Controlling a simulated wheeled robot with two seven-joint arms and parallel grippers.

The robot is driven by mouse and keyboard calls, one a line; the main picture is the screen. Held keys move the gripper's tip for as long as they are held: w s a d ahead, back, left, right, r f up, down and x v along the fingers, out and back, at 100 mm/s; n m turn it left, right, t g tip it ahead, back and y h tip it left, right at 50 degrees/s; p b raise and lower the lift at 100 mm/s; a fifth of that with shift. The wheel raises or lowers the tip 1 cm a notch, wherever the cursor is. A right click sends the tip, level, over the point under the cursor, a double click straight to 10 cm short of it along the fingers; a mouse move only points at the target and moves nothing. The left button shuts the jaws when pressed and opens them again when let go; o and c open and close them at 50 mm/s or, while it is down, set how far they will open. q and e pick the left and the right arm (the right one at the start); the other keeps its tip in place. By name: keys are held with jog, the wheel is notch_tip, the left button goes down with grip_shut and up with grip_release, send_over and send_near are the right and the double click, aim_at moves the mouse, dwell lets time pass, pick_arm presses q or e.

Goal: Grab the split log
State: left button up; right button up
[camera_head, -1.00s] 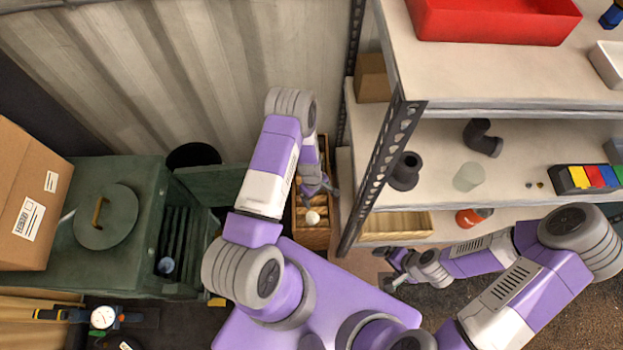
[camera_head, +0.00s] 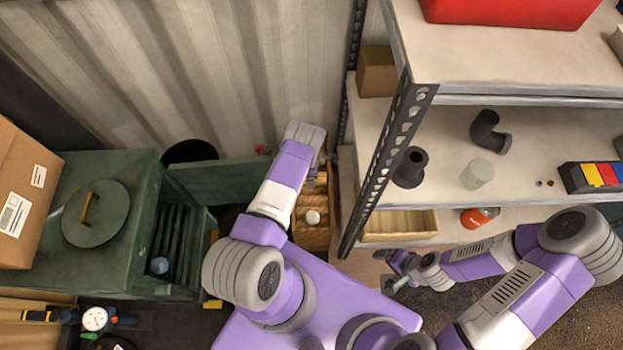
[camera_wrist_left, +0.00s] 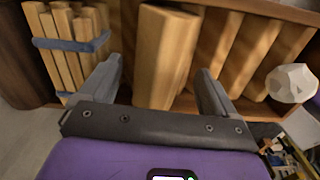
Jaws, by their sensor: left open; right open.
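The split log (camera_wrist_left: 165,55), a pale wooden block with flat faces, shows in the left wrist view between the two fingers of my left gripper (camera_wrist_left: 160,88). The gripper is open, with visible gaps on both sides of the log. I cannot tell whether the fingertips reach down past its top. The log leans in a brown wooden crate (camera_head: 311,239), which shows in the head view below my left forearm. There my left arm covers most of the gripper and the log. My right gripper (camera_head: 391,271) is open and empty, low by the shelf.
A banded bundle of sticks (camera_wrist_left: 72,45) lies left of the log, and more wood pieces and a white faceted ball (camera_wrist_left: 291,83) lie right. A metal shelf post (camera_head: 390,150) stands close right of the crate. A green cabinet (camera_head: 120,240) with an open door stands left.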

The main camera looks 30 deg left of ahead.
pick_arm(q)
jog(key=shift+f, duration=0.7)
jog(key=shift+r, duration=0.1)
jog(key=c, duration=1.3)
